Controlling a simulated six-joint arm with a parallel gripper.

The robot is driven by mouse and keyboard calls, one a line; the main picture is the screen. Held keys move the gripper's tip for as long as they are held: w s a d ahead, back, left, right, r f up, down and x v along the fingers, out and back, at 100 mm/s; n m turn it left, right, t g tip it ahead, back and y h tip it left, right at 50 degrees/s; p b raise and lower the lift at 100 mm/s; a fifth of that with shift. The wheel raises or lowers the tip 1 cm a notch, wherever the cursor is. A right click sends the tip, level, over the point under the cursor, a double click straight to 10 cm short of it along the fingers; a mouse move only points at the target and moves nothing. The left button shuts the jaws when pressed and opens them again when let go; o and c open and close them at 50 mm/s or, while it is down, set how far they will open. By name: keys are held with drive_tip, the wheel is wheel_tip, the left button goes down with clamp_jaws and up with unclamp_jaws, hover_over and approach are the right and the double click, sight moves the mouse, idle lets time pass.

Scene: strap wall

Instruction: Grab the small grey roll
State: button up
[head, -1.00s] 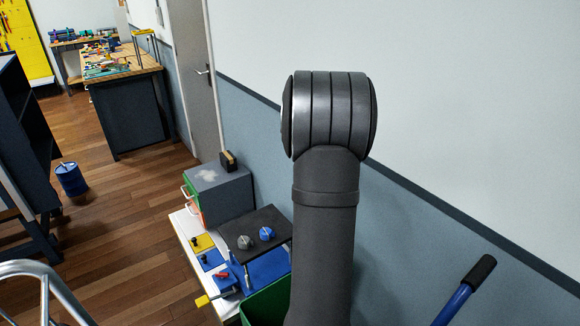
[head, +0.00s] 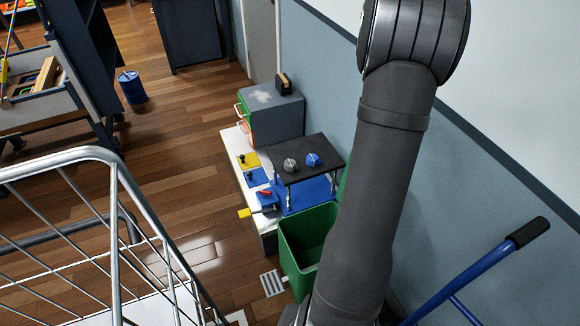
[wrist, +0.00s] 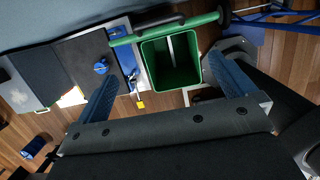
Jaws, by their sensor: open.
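The small grey roll (head: 291,165) sits on the black raised platform (head: 318,146) in the head view. A blue roll (head: 313,160) sits just to its right; the blue roll also shows in the wrist view (wrist: 101,66). I cannot make out the grey roll in the wrist view; my left-hand finger covers part of the platform there. My gripper (wrist: 163,68) is open and empty, its two blue fingers wide apart, with the green bin in view beyond them. My gripper is out of the head view, where only my arm shows.
The green bin (head: 288,258) stands in front of the platform. A grey drawer box (head: 275,97) stands behind it. A metal-railed cart (head: 60,160) and a blue drum (head: 132,88) stand left; wood floor between is clear.

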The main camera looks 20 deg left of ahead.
idle(0.4)
drive_tip(key=c, duration=0.7)
drive_tip(key=shift+o, duration=0.2)
drive_tip(key=w+a+f+n+t, duration=0.1)
drive_tip(key=a+f+n, duration=0.1)
drive_tip(key=a+f, duration=0.65)
drive_tip(key=w+a+f+n+t+y, duration=0.1)
drive_tip(key=a+f+n, duration=0.25)
drive_tip(key=a, duration=0.95)
drive_tip(key=w+a+f+n+t, duration=0.1)
drive_tip(key=a+f+n, duration=0.1)
drive_tip(key=a+f, duration=0.7)
approach(290, 163)
wheel_tip(290, 163, down, 2)
drive_tip(key=shift+w+x, duration=0.15)
drive_tip(key=shift+x, duration=1.6)
drive_tip(key=shift+w+x, duration=0.2)
drive_tip(key=shift+x, duration=1.5)
